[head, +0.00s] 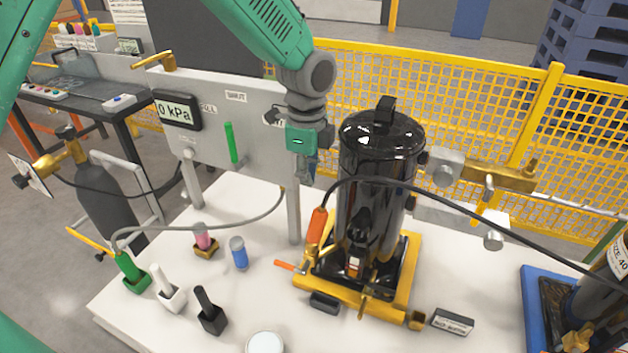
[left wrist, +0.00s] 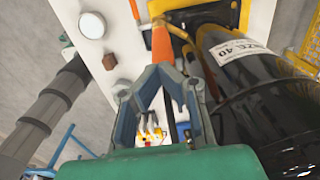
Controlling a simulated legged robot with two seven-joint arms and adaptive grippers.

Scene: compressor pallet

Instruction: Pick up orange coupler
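The orange coupler (head: 317,226) stands tilted at the left side of the black cylinder (head: 350,200), on the end of a black hose. It also shows in the left wrist view (left wrist: 162,45), just beyond the fingertips. My left gripper (head: 308,178) points down a little above and left of the coupler's top in the head view, apart from it. My right gripper is not in view.
The cylinder stands in a yellow frame (head: 395,314) on the white table. A grey gauge panel (head: 210,140) rises behind my left gripper. The black hose (head: 480,210) arcs across to the right. Several small holders and a blue item (head: 238,254) occupy the table's left.

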